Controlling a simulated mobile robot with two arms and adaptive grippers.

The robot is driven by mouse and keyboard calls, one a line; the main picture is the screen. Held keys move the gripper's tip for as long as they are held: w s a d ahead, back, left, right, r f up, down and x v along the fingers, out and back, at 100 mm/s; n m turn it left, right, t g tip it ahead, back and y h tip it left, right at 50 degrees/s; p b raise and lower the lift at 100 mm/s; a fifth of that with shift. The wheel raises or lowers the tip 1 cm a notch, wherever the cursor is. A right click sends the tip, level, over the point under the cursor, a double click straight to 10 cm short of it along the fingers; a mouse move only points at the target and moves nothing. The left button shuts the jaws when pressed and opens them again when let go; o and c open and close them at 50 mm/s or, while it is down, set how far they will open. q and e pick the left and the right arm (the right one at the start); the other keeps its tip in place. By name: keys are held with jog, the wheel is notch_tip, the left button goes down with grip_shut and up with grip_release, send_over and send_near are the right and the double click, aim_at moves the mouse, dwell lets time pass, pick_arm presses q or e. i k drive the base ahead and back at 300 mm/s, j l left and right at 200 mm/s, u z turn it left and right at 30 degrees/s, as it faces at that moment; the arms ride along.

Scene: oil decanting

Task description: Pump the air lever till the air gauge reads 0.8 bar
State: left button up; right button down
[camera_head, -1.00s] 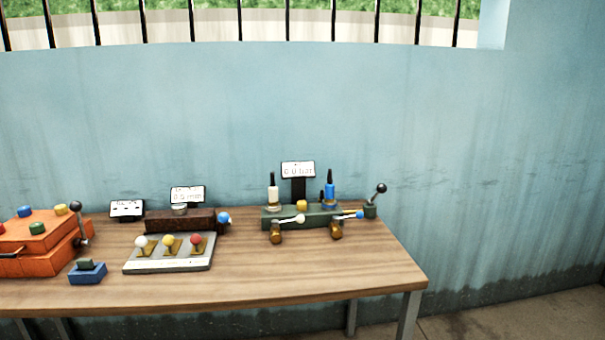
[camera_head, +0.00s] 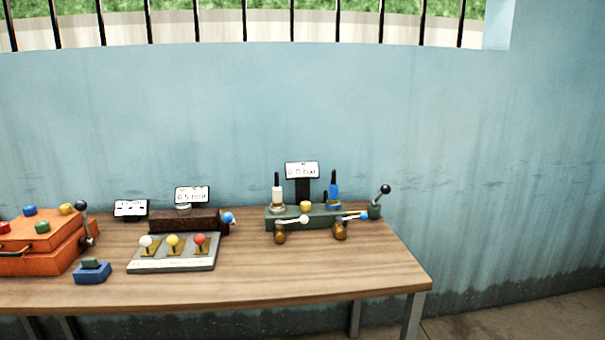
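A lever with a black ball knob (camera_head: 385,189) stands tilted to the right at the right end of a dark green block (camera_head: 290,222) on the table. It looks like the air lever. A small white display (camera_head: 302,170) on a dark post behind the block looks to read 0.0 bar, though the text is blurry. Neither gripper is in view.
The wooden table (camera_head: 330,274) is clear at its front and right. To the left stand a panel with white, yellow and red toggles (camera_head: 175,262), a brown block (camera_head: 185,221) with a display, an orange box (camera_head: 40,252) and a blue block (camera_head: 92,273). A blue wall rises behind.

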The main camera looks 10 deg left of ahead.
aim_at(384, 189)
jog(key=i+l+u, duration=0.1)
jog(key=u, duration=0.3)
jog(key=l+u, duration=0.15)
jog(key=u, duration=0.2)
jog(key=i+l+u, duration=0.15)
jog(key=l, duration=0.35)
jog(key=i+l+u, duration=0.15)
jog(key=l, duration=0.4)
jog(key=i+l+u, duration=0.2)
jog(key=l, duration=0.35)
jog(key=l+u, duration=0.15)
jog(key=l, duration=0.7)
jog(key=i+l, duration=0.1)
jog(key=l, duration=0.2)
